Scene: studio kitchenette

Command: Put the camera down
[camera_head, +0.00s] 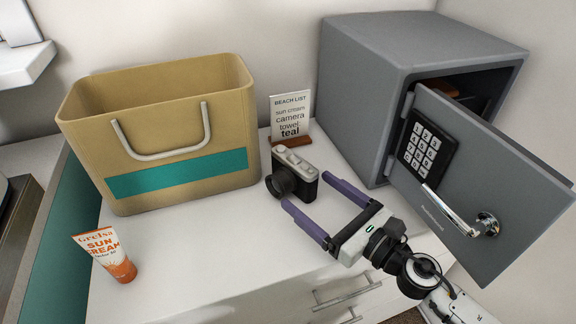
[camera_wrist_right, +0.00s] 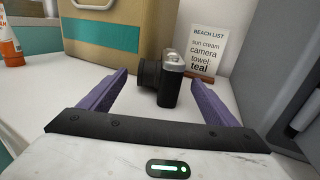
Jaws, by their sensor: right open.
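The camera (camera_head: 294,175), black and silver with a dark lens, stands upright on the white top between the tan bag and the safe. My right gripper (camera_head: 307,194) is open and empty, its purple fingers pointing at the camera from the front right. In the right wrist view the camera (camera_wrist_right: 170,82) stands beyond and between the two fingers (camera_wrist_right: 161,82), apart from both. My left gripper does not show in either view.
A tan bag (camera_head: 180,110) with a teal band stands left of the camera. A sun cream tube (camera_head: 105,254) stands at front left. A beach list sign (camera_head: 290,115) stands behind the camera. A grey safe (camera_head: 365,85) with its door (camera_head: 470,215) open stands at right.

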